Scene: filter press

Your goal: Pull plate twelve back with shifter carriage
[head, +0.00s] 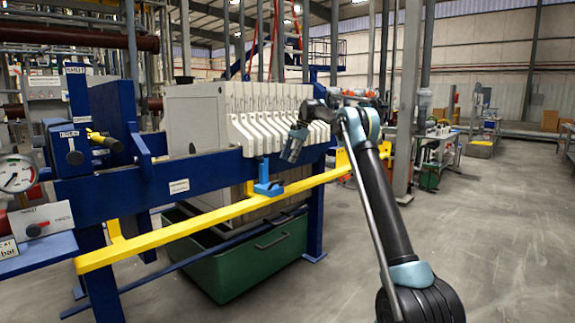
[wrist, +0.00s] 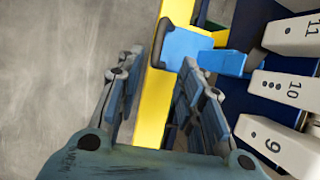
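The shifter carriage is a blue block (head: 268,187) on the yellow rail, beside the press frame. In the wrist view the carriage (wrist: 187,48) lies ahead of the fingertips, with a grey-edged upright part at its left. My gripper (head: 293,148) is open and empty, and is above and right of the carriage in the head view. In the wrist view my gripper (wrist: 160,85) has its two fingers apart over the rail, not touching the carriage. Pale filter plates marked 9 (wrist: 272,146), 10 (wrist: 280,92) and 11 (wrist: 295,33) show at right. No number twelve is readable in either view.
The yellow rail (head: 215,217) runs along the blue press beam (head: 205,180). A green bin (head: 240,263) stands under the press. A pressure gauge (head: 17,174) is at far left. The grey floor at right is open, with a column (head: 407,130) behind my arm.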

